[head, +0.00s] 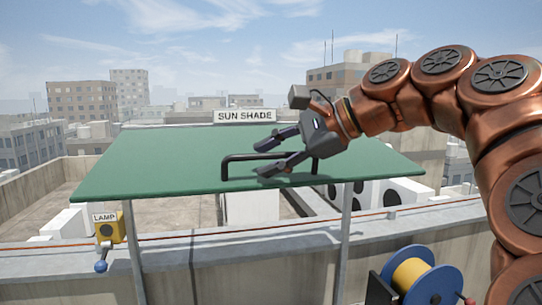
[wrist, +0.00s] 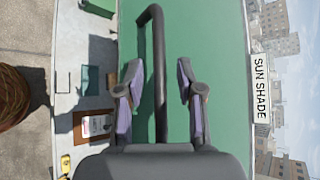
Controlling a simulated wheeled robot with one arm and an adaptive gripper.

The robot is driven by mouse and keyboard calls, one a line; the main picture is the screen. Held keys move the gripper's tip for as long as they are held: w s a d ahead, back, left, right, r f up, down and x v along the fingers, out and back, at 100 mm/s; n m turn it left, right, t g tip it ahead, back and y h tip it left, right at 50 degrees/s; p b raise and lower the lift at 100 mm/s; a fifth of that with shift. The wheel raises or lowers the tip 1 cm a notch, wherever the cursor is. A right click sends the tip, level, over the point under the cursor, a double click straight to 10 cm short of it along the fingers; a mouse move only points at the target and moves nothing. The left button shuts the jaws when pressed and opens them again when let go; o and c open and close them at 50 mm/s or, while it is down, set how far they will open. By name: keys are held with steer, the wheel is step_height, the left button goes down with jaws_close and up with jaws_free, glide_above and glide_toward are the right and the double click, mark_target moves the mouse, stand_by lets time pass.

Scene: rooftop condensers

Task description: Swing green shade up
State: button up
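The green shade (head: 150,160) is a wide flat panel on grey posts, and its upper face shows in the head view. It also fills the middle of the wrist view (wrist: 220,60). A black bar handle (head: 240,158) stands on the shade near its front edge. My gripper (head: 260,159) is open over the handle. In the wrist view the handle (wrist: 159,60) runs between the two spread fingers, with a gap on each side. I cannot tell how deep the bar sits between them. A "SUN SHADE" sign (head: 245,116) is at the back edge.
A yellow lamp box (head: 110,228) with a blue-knobbed lever hangs at the left under a "LAMP" label. A yellow and blue reel (head: 412,275) is at the lower right. A parapet (head: 250,240) runs behind the posts. The wrist view shows a clipboard (wrist: 97,125) on a pale surface.

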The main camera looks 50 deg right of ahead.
steer(key=v, duration=0.7)
steer(key=shift+s, duration=0.25)
steer(key=shift+r, duration=0.15)
stand_by(0.7)
